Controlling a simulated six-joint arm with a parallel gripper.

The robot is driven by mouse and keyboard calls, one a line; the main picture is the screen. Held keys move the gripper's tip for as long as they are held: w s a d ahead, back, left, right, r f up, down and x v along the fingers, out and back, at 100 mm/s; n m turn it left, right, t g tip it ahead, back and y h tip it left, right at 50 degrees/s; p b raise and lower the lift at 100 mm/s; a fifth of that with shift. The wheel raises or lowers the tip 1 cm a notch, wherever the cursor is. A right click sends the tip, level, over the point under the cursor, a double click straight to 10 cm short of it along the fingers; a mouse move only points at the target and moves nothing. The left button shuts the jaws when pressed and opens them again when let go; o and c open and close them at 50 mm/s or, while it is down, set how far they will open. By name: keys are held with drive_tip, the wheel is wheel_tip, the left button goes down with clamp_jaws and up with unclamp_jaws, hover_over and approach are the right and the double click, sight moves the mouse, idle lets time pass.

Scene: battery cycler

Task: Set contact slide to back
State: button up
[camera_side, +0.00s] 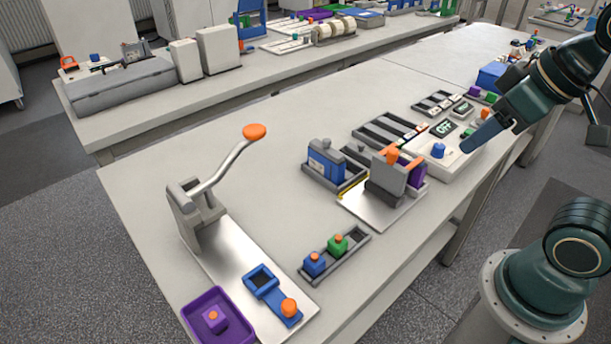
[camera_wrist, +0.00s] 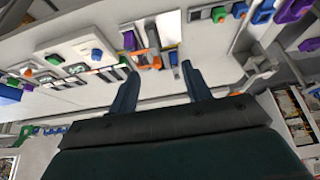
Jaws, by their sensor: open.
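I take the grey block with an orange handle (camera_side: 391,157) on the silver plate (camera_side: 378,207) as the contact slide. It stands at the right part of the plate, with a purple block (camera_side: 416,174) beside it. A yellow-black stripe marks the plate's left edge. In the wrist view an orange part (camera_wrist: 150,63) and the silver plate (camera_wrist: 168,28) show beyond my fingertips. My gripper (camera_side: 480,138) is above the bench near the white control box, to the right of the slide and apart from it. In the wrist view my gripper (camera_wrist: 156,68) has its fingers spread, empty.
A blue cell (camera_side: 325,163) in a grey tray stands left of the slide. The white control box (camera_side: 463,142) has a blue knob and display. A lever with orange ball (camera_side: 255,131), a two-block tray (camera_side: 335,255) and a purple bin (camera_side: 217,318) are nearer the front.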

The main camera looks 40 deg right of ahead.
drive_tip(key=shift+c, duration=0.6)
drive_tip(key=r+m+g, duration=0.1)
drive_tip(key=m+g, duration=0.2)
drive_tip(key=g, duration=0.3)
hover_over(394, 150)
wheel_tip(394, 150, down, 14)
drive_tip(key=shift+r, duration=0.15)
idle(0.7)
